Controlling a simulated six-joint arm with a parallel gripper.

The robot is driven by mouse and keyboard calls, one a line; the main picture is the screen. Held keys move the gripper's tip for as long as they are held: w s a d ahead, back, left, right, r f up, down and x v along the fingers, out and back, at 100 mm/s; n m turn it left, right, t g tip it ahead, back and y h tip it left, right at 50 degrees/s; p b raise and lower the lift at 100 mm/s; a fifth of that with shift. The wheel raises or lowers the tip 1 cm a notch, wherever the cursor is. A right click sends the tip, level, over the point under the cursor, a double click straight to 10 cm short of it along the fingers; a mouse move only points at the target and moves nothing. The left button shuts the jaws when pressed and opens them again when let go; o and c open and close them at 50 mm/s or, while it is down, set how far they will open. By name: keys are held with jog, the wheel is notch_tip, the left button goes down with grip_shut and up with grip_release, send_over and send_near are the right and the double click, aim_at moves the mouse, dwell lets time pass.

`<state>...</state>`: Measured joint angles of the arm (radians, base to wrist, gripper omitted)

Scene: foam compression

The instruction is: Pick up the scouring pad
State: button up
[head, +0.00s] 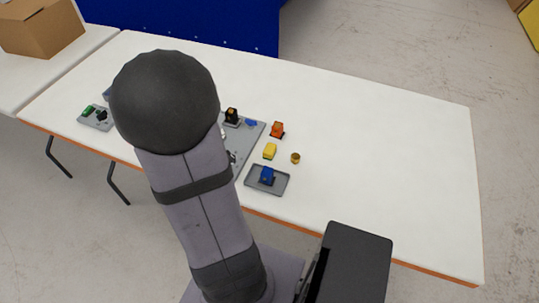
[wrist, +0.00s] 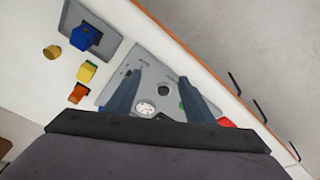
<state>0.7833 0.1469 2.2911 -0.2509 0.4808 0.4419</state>
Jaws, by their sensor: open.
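The scouring pad, a small yellow block (head: 270,151), lies on the white table beside the grey board in the head view. In the wrist view the pad (wrist: 87,71) shows yellow with a green side, left of my gripper. My gripper (wrist: 161,76) is open, its two dark blue-grey fingers apart over the grey board, with nothing held between them. The pad is outside the fingers and apart from them. In the head view my arm hides the gripper and part of the board.
A grey tray (head: 251,188) holds a blue object (head: 267,176). An orange object (head: 277,129) and a small gold cylinder (head: 295,158) stand near the pad. The grey board (wrist: 150,62) carries several small parts. The table's right side (head: 400,150) is clear.

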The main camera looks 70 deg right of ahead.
aim_at(269, 149)
jog(key=s+d+f+m+g+h+b, duration=0.1)
jog(key=s+d+f+m+h+b, duration=0.15)
jog(key=s+d+m, duration=0.75)
jog(key=shift+s+d+f+n+y, duration=0.25)
jog(key=shift+d+f+n, duration=0.35)
jog(key=shift+d+f, duration=0.65)
jog(key=shift+s+d+f+n+y, duration=0.1)
jog(key=shift+s+d+f+n, duration=0.4)
jog(key=shift+d+f, duration=0.7)
jog(key=shift+s+d+f+n+y, duration=0.1)
jog(key=shift+s+d+f+n, duration=0.1)
jog(key=shift+d+f+n, duration=0.8)
jog(key=shift+d+f+m, duration=0.25)
jog(key=shift+d+m, duration=0.05)
jog(key=shift+p, duration=0.3)
grip_shut()
jog(key=shift+r, duration=0.1)
notch_tip(269, 149, up, 10)
jog(key=p, duration=0.2)
